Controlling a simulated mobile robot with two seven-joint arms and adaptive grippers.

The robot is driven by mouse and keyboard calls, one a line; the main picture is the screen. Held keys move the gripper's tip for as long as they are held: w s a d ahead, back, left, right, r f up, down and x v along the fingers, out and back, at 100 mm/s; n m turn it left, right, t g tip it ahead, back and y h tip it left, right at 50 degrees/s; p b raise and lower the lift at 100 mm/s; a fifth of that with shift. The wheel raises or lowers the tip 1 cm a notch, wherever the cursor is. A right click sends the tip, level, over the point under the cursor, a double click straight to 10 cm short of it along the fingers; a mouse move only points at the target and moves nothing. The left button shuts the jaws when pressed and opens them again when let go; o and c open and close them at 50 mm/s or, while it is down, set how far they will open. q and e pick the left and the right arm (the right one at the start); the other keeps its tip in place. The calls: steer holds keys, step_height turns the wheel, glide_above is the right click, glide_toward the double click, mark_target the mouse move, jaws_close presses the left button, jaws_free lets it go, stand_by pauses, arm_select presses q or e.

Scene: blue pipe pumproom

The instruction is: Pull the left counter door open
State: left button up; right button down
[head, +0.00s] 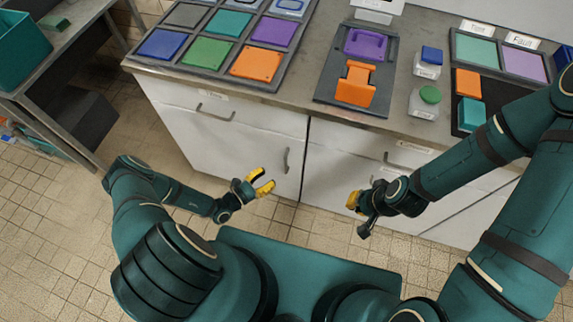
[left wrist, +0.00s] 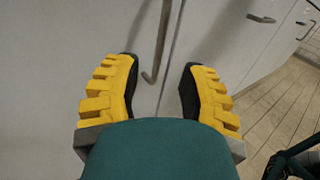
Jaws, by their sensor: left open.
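The left counter door (head: 240,158) is a white panel under the worktop and looks shut. Its upright grey handle (head: 286,160) is near the door's right edge, beside the dark seam. My left gripper (head: 268,181) is open and empty, in front of the door just left of and below the handle in the head view. In the left wrist view, the handle (left wrist: 161,42) comes down between and beyond the yellow fingers (left wrist: 158,82). Contact is not visible. My right gripper (head: 356,205) is in front of the cabinet's right part; its finger opening is not clear.
A drawer handle (head: 215,114) sits above the door, another (head: 392,162) at the right. The worktop (head: 310,112) carries coloured tile trays, an orange block (head: 356,84) and small jars. A grey-framed table (head: 62,62) stands left. The tiled floor (head: 60,235) left of my arm is clear.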

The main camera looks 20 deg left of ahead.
arm_select(q)
steer(key=b, duration=0.1)
glide_above(285, 173)
steer(key=shift+w, duration=0.35)
steer(key=shift+o, duration=0.2)
jaws_close()
